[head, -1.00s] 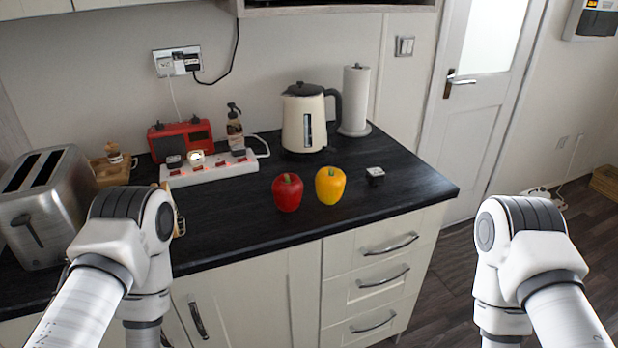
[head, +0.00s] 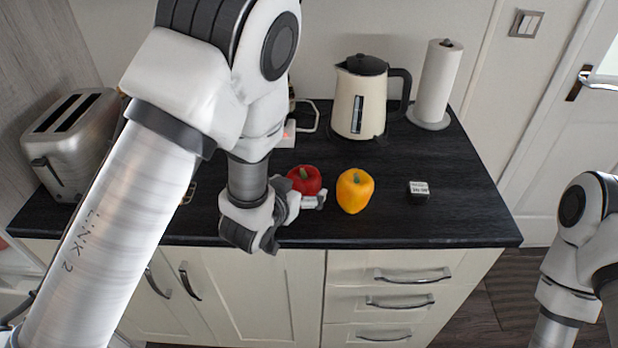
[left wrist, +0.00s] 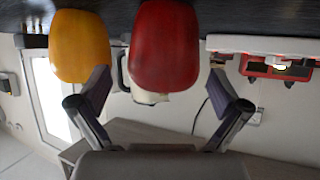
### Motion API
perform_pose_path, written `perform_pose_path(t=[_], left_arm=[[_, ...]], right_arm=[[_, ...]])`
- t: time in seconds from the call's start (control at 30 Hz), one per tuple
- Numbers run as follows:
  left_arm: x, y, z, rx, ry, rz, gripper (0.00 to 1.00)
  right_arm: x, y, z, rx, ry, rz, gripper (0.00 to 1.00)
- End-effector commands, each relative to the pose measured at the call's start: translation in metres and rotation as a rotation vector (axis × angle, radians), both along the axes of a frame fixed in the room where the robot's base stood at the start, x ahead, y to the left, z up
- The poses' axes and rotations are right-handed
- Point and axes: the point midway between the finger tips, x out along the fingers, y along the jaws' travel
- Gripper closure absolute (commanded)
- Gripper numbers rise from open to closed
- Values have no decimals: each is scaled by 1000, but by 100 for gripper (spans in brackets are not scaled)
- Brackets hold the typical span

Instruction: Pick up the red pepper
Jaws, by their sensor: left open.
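The red pepper (head: 305,178) stands on the black worktop, partly hidden by my left gripper in the head view. My left gripper (head: 304,199) is low over the worktop at the pepper's near side. In the left wrist view, the picture is upside down; the red pepper (left wrist: 164,45) shows ahead of the open fingers of my left gripper (left wrist: 164,95), roughly midway between them. I cannot tell whether a finger touches it. The yellow pepper (head: 355,191) stands just right of the red one; it also shows in the left wrist view (left wrist: 79,46). My right gripper is out of view.
A cream kettle (head: 358,100) and a paper towel roll (head: 436,82) stand at the back. A small dark box (head: 418,189) lies right of the yellow pepper. A toaster (head: 72,143) is at the left. The worktop (head: 455,215) is clear at the front right.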

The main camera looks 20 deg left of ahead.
Motion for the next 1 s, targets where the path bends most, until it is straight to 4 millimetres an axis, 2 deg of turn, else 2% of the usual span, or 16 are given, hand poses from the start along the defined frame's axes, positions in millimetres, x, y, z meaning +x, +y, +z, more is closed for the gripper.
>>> perform_pose_path(t=[0.13, 0.23, 0.47, 0.53, 0.63, 0.67, 1.0], left_arm=[[24, -2, -5, -2, 1, 1, 0], [38, -4, -14, -2, 1, 1, 0], [42, -4, -19, 0, 2, 0, 0], [42, -4, -19, 1, 2, 1, 18], [42, -4, -19, 0, 2, 0, 53], [42, -4, -19, 1, 2, 1, 59], [42, -4, -18, 0, 4, 0, 59]], right_arm=[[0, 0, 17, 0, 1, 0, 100], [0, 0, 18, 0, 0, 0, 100], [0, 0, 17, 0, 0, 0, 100], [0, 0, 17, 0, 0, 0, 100], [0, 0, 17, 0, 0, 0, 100], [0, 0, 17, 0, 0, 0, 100], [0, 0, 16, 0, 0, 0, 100]])
